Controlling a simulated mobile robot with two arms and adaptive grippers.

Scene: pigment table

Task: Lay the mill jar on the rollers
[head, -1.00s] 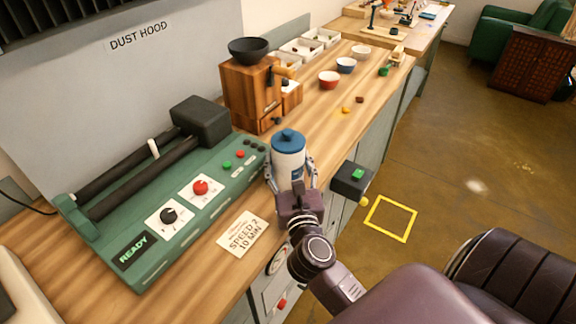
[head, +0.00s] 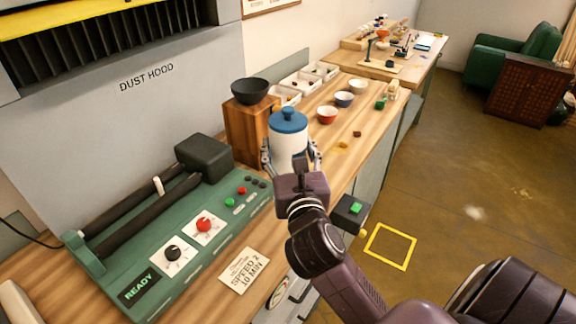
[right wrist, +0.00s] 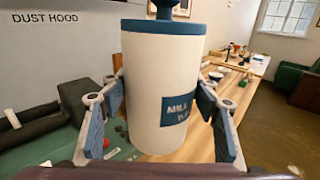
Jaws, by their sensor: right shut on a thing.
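The mill jar (head: 288,147) is a white cylinder with a blue lid. My right gripper (head: 290,160) is shut on it and holds it upright, above the table's front part in the head view. In the right wrist view the jar (right wrist: 160,90) stands between the two blue-padded fingers of the gripper (right wrist: 160,108), its label partly turned to the right. The two dark rollers (head: 140,214) lie on the green roller machine (head: 225,240) at the left, and they are empty. The jar is to the right of the rollers and apart from them. My left gripper is not in view.
A black motor housing (head: 203,158) stands at the rollers' far end. A wooden grinder (head: 246,130) with a black bowl (head: 250,91) is behind the jar. A speed card (head: 244,270) lies in front of the machine. Small bowls (head: 327,115) stand farther back.

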